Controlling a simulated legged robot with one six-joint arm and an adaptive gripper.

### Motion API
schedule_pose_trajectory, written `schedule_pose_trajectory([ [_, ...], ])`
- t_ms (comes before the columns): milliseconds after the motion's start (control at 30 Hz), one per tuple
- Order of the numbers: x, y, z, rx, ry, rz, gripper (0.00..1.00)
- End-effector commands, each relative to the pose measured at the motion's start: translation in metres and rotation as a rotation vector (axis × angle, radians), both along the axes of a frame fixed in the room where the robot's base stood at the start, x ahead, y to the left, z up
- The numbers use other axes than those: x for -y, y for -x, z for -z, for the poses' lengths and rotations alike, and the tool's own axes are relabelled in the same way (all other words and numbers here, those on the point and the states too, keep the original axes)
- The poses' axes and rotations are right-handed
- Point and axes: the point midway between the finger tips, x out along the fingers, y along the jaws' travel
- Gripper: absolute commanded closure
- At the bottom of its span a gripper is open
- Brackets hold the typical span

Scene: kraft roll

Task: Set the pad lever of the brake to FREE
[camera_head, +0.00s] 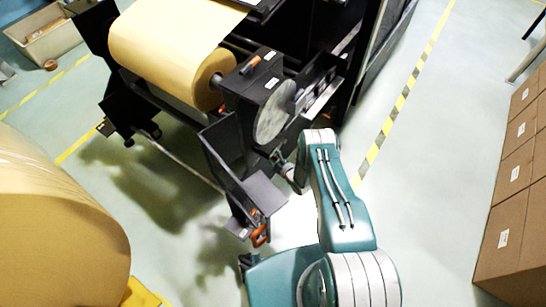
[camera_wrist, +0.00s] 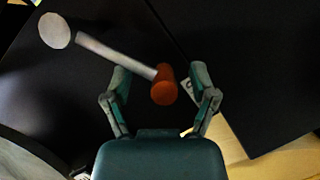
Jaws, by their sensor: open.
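In the wrist view a lever has a grey shaft (camera_wrist: 115,56) that runs from near a pale round disc (camera_wrist: 55,30) at upper left down to an orange knob (camera_wrist: 164,86). My gripper (camera_wrist: 160,74) is open, with one finger on each side of the knob; I cannot tell whether either touches it. A small white marking shows beside the right finger, too small to read. In the head view my gripper (camera_head: 282,162) is at the dark brake housing (camera_head: 245,92), just below its grey disc (camera_head: 275,112). The knobbed lever is not clear there.
A kraft roll (camera_head: 165,50) sits on the dark stand to the left. An orange handle (camera_head: 249,66) is on the housing top and an orange catch (camera_head: 260,236) lower down. A large roll (camera_head: 55,225) is at lower left, cartons (camera_head: 515,190) at right.

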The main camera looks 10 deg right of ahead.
Motion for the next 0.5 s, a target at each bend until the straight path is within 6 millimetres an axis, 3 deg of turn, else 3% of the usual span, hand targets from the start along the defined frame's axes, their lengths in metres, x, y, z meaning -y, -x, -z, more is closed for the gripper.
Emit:
schedule_pose_trajectory([
  [167,-0.0002,-0.0001,0.0002,0.000,0.000,0.000,0.26],
  [200,-0.0001,-0.0001,0.0001,0.000,0.000,0.000,0.30],
  [367,-0.0002,0.0000,0.0003,-0.001,0.000,-0.001,1.00],
  [500,0.0004,0.0001,0.0013,-0.004,0.000,0.002,1.00],
])
